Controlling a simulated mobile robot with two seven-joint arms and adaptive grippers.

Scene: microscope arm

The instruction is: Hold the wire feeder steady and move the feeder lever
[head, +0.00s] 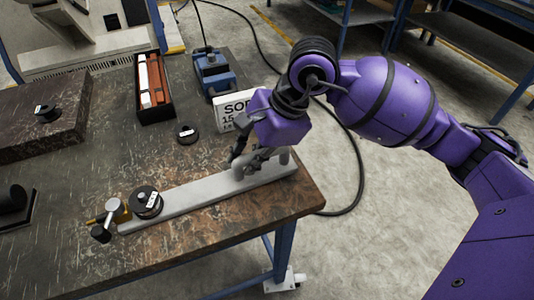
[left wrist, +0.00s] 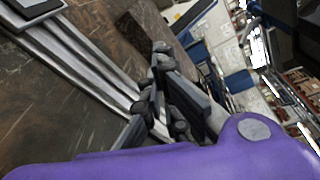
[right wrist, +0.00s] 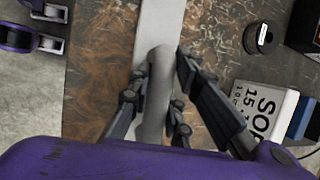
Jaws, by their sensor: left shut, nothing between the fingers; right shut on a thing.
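The wire feeder is a long grey bar (head: 200,196) lying along the front of the table in the head view. A black spool with a white label (head: 146,203) sits near its left end, beside a small lever with a dark knob (head: 101,233). My right gripper (head: 246,160) is shut around the rounded grey handle at the bar's right end; its fingers partly hide it. In the right wrist view the handle (right wrist: 156,90) shows between the fingers. My left gripper (left wrist: 160,60) is shut and empty in the left wrist view; the head view does not show it.
A white sign (head: 232,107), a blue device (head: 212,72), a black box of rods (head: 153,88) and a small spool (head: 187,134) stand behind the feeder. A dark block (head: 45,120) is at the left. The table between is clear.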

